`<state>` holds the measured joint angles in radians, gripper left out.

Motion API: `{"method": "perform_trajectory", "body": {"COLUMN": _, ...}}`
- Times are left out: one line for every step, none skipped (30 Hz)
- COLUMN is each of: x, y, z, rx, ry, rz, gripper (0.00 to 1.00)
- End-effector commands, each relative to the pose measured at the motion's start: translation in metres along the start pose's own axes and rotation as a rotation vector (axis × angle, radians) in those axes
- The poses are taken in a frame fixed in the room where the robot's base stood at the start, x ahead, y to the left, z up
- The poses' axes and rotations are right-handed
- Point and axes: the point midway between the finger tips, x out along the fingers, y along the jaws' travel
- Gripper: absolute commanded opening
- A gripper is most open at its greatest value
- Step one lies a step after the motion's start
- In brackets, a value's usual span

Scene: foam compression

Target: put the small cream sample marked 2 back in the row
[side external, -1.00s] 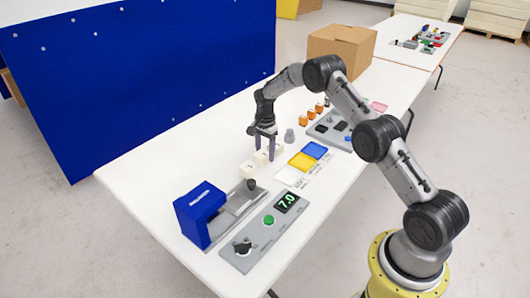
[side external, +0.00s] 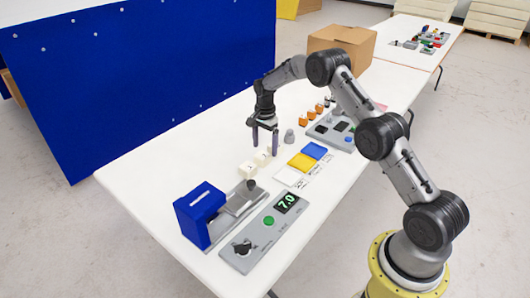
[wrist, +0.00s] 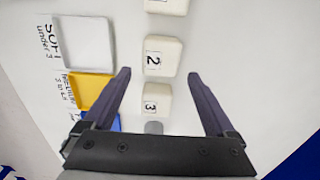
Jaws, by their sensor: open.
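The cream sample marked 2 (wrist: 160,57) stands in a row on the white table between the sample marked 3 (wrist: 157,98) and another cream sample (wrist: 168,6) cut off at the top of the wrist view. In the side view, cream samples (side external: 247,170) show below and left of my gripper (side external: 265,149). My gripper is open and empty above the row, and its fingers (wrist: 158,75) spread to either side in the wrist view. No sample is between the fingertips in the side view.
White (side external: 288,176), yellow (side external: 301,162) and blue (side external: 314,150) trays lie right of the row. A blue press device (side external: 200,213) and a control panel reading 7.0 (side external: 265,232) are at the near end. A grey knob-shaped piece (side external: 289,137) stands close behind my gripper.

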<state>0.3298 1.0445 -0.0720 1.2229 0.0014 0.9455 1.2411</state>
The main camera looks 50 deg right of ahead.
Motion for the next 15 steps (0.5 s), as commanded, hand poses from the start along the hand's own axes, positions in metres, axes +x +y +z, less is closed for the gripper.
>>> {"method": "perform_trajectory", "body": {"x": -0.013, "y": -0.001, "z": 0.000, "rx": 0.000, "ry": 0.001, "rz": -0.004, "gripper": 0.91}}
{"method": "perform_trajectory", "body": {"x": -0.019, "y": -0.001, "z": 0.000, "rx": 0.000, "ry": 0.002, "rz": -0.005, "gripper": 0.91}}
{"method": "perform_trajectory", "body": {"x": -0.028, "y": -0.001, "z": 0.000, "rx": 0.000, "ry": 0.001, "rz": -0.003, "gripper": 0.91}}
{"method": "perform_trajectory", "body": {"x": -0.034, "y": -0.001, "z": 0.000, "rx": 0.000, "ry": 0.002, "rz": -0.004, "gripper": 0.91}}
{"method": "perform_trajectory", "body": {"x": -0.040, "y": -0.001, "z": 0.000, "rx": 0.000, "ry": 0.001, "rz": -0.004, "gripper": 0.91}}
{"method": "perform_trajectory", "body": {"x": -0.048, "y": -0.001, "z": -0.001, "rx": 0.000, "ry": 0.002, "rz": -0.004, "gripper": 0.91}}
{"method": "perform_trajectory", "body": {"x": -0.053, "y": -0.001, "z": 0.000, "rx": 0.000, "ry": 0.001, "rz": -0.003, "gripper": 0.91}}
{"method": "perform_trajectory", "body": {"x": -0.058, "y": -0.001, "z": 0.000, "rx": 0.000, "ry": 0.001, "rz": -0.003, "gripper": 0.91}}
{"method": "perform_trajectory", "body": {"x": -0.064, "y": -0.001, "z": 0.000, "rx": 0.000, "ry": 0.001, "rz": -0.003, "gripper": 0.91}}
{"method": "perform_trajectory", "body": {"x": -0.068, "y": -0.001, "z": 0.000, "rx": 0.000, "ry": 0.001, "rz": -0.002, "gripper": 0.91}}
{"method": "perform_trajectory", "body": {"x": -0.072, "y": -0.001, "z": 0.000, "rx": 0.000, "ry": 0.001, "rz": -0.002, "gripper": 0.91}}
{"method": "perform_trajectory", "body": {"x": -0.076, "y": -0.001, "z": 0.000, "rx": 0.000, "ry": 0.001, "rz": -0.002, "gripper": 0.91}}
{"method": "perform_trajectory", "body": {"x": -0.078, "y": -0.001, "z": 0.000, "rx": 0.000, "ry": 0.001, "rz": -0.001, "gripper": 0.91}}
{"method": "perform_trajectory", "body": {"x": -0.081, "y": -0.001, "z": 0.000, "rx": 0.000, "ry": 0.001, "rz": -0.001, "gripper": 0.91}}
{"method": "perform_trajectory", "body": {"x": -0.083, "y": -0.001, "z": 0.000, "rx": 0.000, "ry": 0.001, "rz": -0.001, "gripper": 0.91}}
